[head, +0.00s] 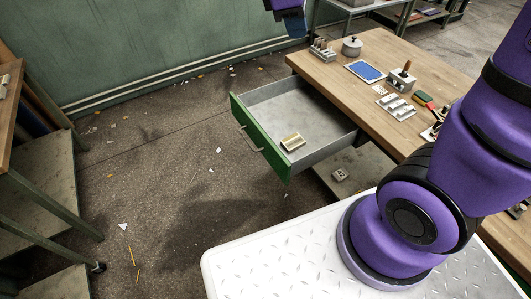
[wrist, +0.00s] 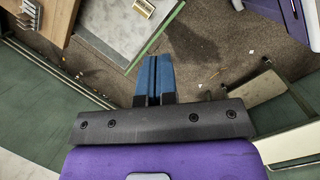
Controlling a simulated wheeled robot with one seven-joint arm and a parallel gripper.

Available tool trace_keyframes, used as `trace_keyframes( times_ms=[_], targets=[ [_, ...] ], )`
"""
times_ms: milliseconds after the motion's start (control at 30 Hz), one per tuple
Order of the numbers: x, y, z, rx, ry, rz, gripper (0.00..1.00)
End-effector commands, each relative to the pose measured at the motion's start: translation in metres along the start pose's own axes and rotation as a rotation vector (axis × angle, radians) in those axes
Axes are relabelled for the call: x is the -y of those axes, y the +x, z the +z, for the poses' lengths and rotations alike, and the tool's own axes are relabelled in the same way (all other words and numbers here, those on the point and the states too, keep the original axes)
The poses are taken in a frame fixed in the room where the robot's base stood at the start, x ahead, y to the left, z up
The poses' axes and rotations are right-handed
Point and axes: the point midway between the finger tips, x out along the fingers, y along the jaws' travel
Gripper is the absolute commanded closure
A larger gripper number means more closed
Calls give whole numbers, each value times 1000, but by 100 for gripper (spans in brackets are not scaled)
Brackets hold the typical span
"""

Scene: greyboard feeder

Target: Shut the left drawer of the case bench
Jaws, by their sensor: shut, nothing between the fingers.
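The case bench (head: 335,75) has a wooden top and stands at the right in the head view. Its left drawer is pulled out, with a green front (head: 262,140), a bar handle (head: 250,139) and a grey inside. The drawer's grey floor (wrist: 105,22) also shows at the top left in the wrist view. A small brass-coloured block (head: 292,142) lies in the drawer. My gripper (head: 293,24) is at the top edge of the head view, beyond the drawer. In the wrist view its blue fingers (wrist: 154,60) are together and empty, overlapping the drawer front's end in the picture; contact cannot be told.
On the bench top stand a lidded pot (head: 352,47), a blue-faced tray (head: 366,71), a metal block with a handle (head: 401,79) and smaller parts. A green wall (head: 150,45) runs behind. Another bench stands at the left. The floor before the drawer is open, with scattered scraps.

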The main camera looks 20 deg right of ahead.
Motion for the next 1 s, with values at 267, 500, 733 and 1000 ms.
trace_keyframes(
  times_ms=[267, 500, 733, 1000],
  targets=[
    [-14, 46, -68, 181, -367, -28, 100],
    [-13, 95, -126, 335, -683, -63, 100],
    [-3, 150, -178, 485, -983, -108, 100],
    [22, 225, -231, 668, -1329, -180, 100]
  ],
)
